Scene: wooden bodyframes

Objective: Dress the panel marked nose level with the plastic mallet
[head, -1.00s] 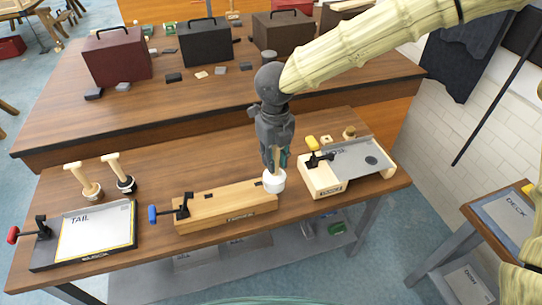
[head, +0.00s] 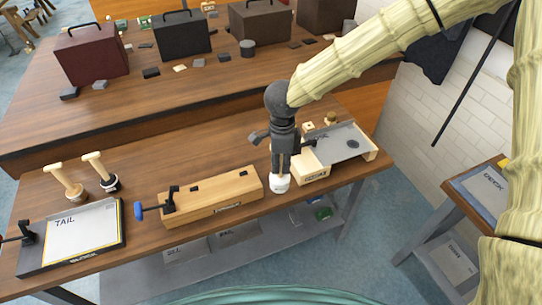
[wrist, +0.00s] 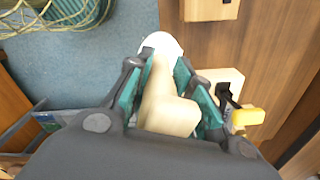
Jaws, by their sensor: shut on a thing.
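My gripper (head: 283,160) is shut on the plastic mallet, which hangs head down near the table's front edge. Its white head (head: 279,184) shows below the fingers, just left of the nose fixture. In the wrist view the pale handle (wrist: 168,108) lies between the teal finger pads, with the white head (wrist: 161,43) beyond. I cannot tell whether the head touches the table. The grey nose panel (head: 347,143) lies in a pale wooden fixture (head: 314,174) at right. My gripper partly hides the fixture's left side and the panel's lettering. The fixture's yellow clamp handle (wrist: 248,117) shows in the wrist view.
Further left are a panel marked TAIL (head: 85,232) and two standing mallets (head: 66,182) (head: 101,172). Cases stand on the bench behind. A side stand (head: 480,190) is at right.

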